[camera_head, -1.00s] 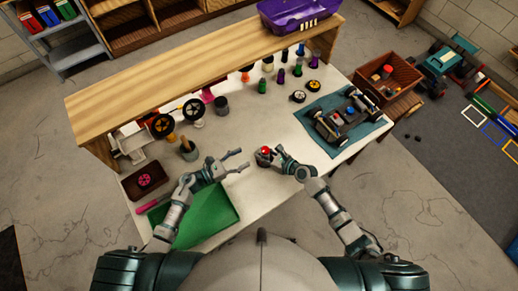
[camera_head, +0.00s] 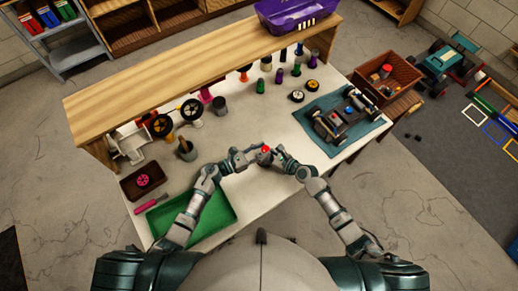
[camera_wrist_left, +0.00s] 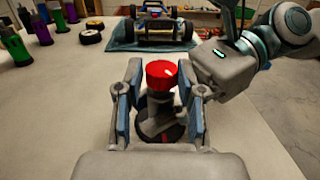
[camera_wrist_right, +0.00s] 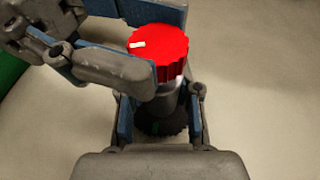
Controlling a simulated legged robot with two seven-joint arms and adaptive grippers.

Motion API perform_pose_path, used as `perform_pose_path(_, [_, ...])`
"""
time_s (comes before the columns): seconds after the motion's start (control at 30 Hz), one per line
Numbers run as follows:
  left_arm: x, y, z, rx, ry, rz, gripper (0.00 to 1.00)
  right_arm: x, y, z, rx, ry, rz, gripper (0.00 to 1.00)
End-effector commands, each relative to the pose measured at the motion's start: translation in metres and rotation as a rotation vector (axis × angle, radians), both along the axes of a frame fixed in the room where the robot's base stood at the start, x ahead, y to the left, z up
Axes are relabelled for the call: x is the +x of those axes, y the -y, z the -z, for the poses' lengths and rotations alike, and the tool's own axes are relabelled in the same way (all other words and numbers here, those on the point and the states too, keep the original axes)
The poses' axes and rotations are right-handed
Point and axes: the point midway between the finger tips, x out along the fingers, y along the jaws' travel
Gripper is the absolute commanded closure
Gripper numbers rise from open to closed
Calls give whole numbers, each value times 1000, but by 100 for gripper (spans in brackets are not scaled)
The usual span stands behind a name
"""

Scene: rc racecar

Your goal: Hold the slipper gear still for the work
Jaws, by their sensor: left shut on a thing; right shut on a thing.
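A red ribbed knob (camera_wrist_right: 158,45) with a white mark stands upright on a grey post. A dark toothed gear (camera_wrist_right: 163,128), which I take as the slipper gear, sits below it. In the head view the red top (camera_head: 266,150) shows between both grippers near the table's front edge. My left gripper (camera_wrist_left: 161,98) is shut around this assembly, its blue pads on either side of the knob. My right gripper (camera_wrist_right: 160,115) is shut on the same assembly, lower down. The fingers partly hide the post and gear, so exact contact points are unclear.
A car chassis (camera_head: 343,120) rests on a blue mat (camera_head: 376,127) to the right. A green tray (camera_head: 225,211) lies under my left arm. Coloured bottles (camera_head: 279,76) and wheels (camera_head: 297,96) stand behind. A wooden shelf (camera_head: 170,80) spans the table's back.

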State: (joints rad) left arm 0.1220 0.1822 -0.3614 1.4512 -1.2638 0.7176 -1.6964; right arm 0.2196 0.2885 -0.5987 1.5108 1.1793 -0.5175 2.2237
Motion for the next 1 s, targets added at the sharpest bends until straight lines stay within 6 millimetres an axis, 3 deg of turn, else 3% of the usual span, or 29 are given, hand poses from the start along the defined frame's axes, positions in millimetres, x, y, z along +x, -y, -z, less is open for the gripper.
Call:
perform_pose_path(0.47, [7,-15,2,5,3,-74,100,-3,-5,5,-14,-8,-5,100])
perform_pose_path(1.0, [5,-9,3,6,-9,-446,100,-4,0,8,-12,-12,-6,100])
